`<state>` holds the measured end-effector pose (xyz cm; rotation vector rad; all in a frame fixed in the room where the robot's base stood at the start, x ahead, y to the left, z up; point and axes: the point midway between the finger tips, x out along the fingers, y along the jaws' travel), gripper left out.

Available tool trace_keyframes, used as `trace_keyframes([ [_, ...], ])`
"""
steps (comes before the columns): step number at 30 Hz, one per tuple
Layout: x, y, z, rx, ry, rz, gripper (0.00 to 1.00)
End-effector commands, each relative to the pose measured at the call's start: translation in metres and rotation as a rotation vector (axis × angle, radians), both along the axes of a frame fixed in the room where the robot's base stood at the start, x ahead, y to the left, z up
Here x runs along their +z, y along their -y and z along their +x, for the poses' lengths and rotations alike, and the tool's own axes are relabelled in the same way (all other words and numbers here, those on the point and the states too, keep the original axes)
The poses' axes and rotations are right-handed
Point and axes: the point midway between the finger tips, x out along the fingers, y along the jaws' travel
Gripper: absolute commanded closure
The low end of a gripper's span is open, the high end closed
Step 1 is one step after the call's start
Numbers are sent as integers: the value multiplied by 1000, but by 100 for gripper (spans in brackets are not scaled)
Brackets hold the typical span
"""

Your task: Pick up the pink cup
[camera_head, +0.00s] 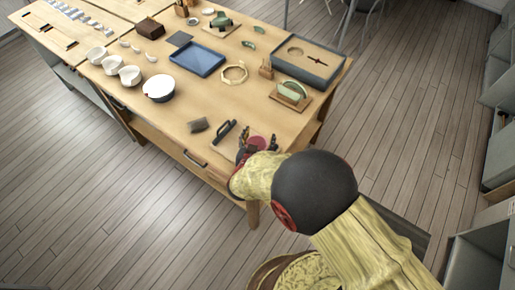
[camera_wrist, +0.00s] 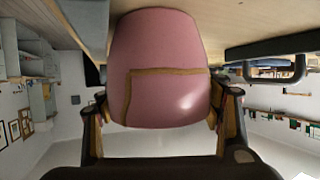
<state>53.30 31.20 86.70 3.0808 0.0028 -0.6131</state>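The pink cup (camera_wrist: 160,45) fills the middle of the wrist view, with a gold seam across it. My gripper (camera_wrist: 166,108) has one finger on each side of the cup, and both fingertips appear to press on its wall. In the head view the pink cup (camera_head: 257,143) shows as a small pink patch between the dark fingers of my gripper (camera_head: 257,146), at the table's near right edge. My arm hides part of it there. I cannot tell whether the cup rests on the table or is just clear of it.
The wooden table (camera_head: 180,105) has a dark handled tool (camera_head: 224,132) and a grey pouch (camera_head: 198,125) left of my gripper.

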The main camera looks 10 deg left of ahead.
Motion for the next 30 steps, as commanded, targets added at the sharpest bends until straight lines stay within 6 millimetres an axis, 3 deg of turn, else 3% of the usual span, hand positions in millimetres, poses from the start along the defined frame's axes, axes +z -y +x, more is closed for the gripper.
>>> trace_keyframes([
  [15, 0, 0, 0, 0, 0, 0, 65],
  [30, 0, 0, 0, 0, 1, 0, 68],
])
